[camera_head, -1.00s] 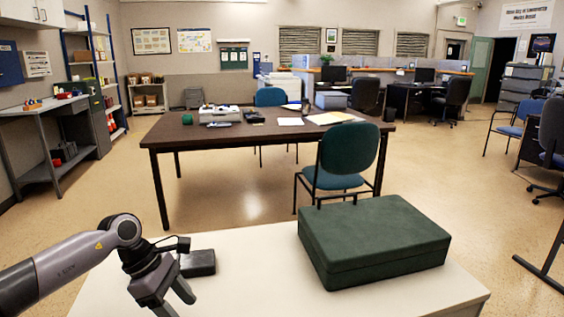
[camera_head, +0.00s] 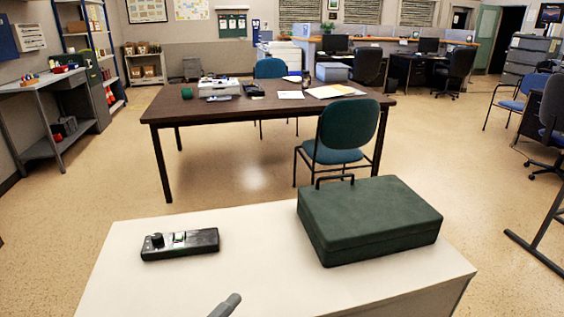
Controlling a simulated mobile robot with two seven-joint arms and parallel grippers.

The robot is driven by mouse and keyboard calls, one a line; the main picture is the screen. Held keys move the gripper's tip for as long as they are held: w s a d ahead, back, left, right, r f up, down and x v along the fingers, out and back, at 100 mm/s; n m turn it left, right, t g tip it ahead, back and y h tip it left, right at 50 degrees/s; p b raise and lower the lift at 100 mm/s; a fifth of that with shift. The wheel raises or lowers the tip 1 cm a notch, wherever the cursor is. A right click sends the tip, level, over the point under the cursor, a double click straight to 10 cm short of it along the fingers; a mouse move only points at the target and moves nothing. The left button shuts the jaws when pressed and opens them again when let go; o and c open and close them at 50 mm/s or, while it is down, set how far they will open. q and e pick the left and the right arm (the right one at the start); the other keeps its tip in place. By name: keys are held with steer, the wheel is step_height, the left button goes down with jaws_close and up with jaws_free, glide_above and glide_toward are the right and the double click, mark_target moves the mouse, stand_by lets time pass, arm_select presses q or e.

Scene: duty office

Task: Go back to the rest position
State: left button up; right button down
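A grey tip, apparently part of my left gripper (camera_head: 226,305), pokes in at the bottom edge of the head view, over the front of the white table (camera_head: 120,285). The rest of that arm is out of the picture, so I cannot tell whether the gripper is open or shut. My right gripper is not in view. A black control box (camera_head: 180,244) with a knob and a small switch lies on the left of the white table, apart from the grey tip. A closed dark green case (camera_head: 370,220) with a handle lies on the right.
A dark brown table (camera_head: 270,105) with papers and devices stands beyond, with a teal chair (camera_head: 345,130) at its near side. A workbench (camera_head: 40,90) is at the far left. The middle of the white table is clear, and open floor lies on both sides.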

arm_select(q)
steer(key=s+a+f+n+g+y+p, duration=0.2)
steer(key=s+a+f+n+g+y, duration=0.2)
steer(key=s+a+f+n+y, duration=0.5)
steer(key=s+a+f+n, duration=0.3)
steer(key=s+n, duration=0.3)
steer(key=n, duration=0.2)
steer(key=shift+f+g, duration=0.35)
steer(key=shift+g, duration=0.05)
steer(key=shift+s, duration=0.1)
